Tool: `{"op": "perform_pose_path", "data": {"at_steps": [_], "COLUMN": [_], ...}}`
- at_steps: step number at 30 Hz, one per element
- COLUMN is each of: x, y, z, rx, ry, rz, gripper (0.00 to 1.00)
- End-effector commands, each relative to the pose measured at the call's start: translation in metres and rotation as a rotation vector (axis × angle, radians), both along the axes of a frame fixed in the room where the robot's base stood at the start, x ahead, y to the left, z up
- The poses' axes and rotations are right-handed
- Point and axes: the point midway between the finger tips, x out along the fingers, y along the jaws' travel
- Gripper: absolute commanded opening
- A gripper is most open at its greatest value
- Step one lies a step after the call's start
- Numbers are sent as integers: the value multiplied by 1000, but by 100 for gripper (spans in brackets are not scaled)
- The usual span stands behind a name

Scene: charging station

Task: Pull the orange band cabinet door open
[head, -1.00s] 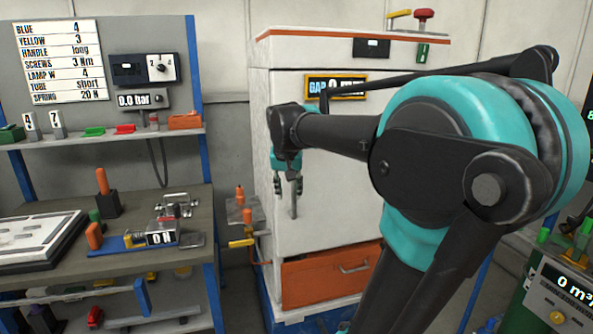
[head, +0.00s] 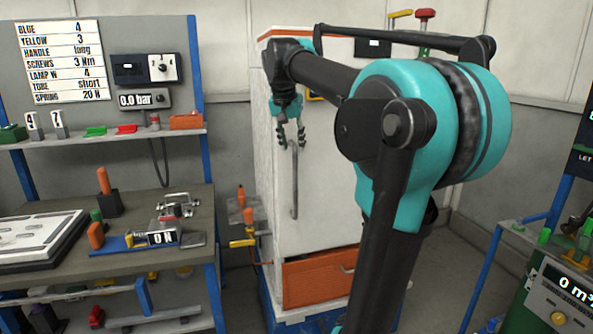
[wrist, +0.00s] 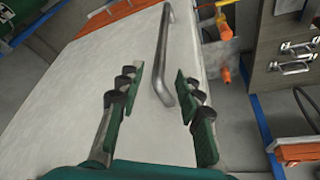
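The tall white cabinet has an orange band (head: 290,31) along its top edge. Its white door (head: 325,200) looks shut; my arm hides much of its right side. The door's grey vertical bar handle (head: 294,185) is near the left edge. My gripper (head: 291,138) is in front of the door, around the height of the handle's top end. In the wrist view my gripper (wrist: 160,85) has its fingers spread and empty. The handle (wrist: 165,45) runs away from the gap between them there. I cannot tell whether the fingers touch the door.
An orange drawer (head: 318,278) is below the door. A workbench (head: 150,205) with tools and a clamp stands to the left. A small side shelf (head: 243,212) with orange-handled items is close to the cabinet's left side. A green machine (head: 560,300) stands at the lower right.

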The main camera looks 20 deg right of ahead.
Motion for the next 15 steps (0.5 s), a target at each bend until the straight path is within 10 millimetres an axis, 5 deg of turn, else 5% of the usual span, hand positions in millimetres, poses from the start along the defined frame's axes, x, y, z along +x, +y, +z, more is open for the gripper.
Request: {"op": "perform_pose_path", "data": {"at_steps": [15], "x": [30], "y": [-20], "z": [-87], "rx": [-1], "ry": [1], "rz": [0], "gripper": [36]}}
